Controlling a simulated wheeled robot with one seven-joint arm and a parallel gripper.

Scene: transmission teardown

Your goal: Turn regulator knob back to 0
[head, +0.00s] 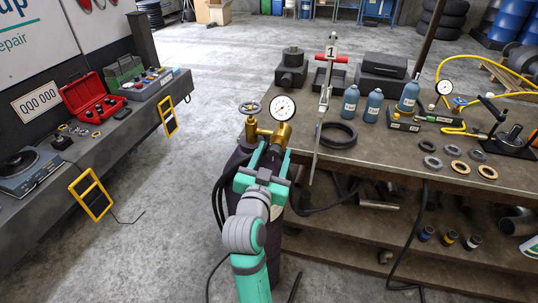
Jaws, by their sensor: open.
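The brass regulator (273,132) sits on top of a dark gas cylinder (231,163) in the middle of the head view. Its round white gauge (282,107) faces me; the needle reading is too small to tell. The regulator knob is not clearly visible; the fingers hide part of the brass there. I cannot tell whether they touch it.
A workbench (400,150) close on the right holds blue bottles (374,105), rings and a second gauge (444,87). Black hoses hang by the cylinder.

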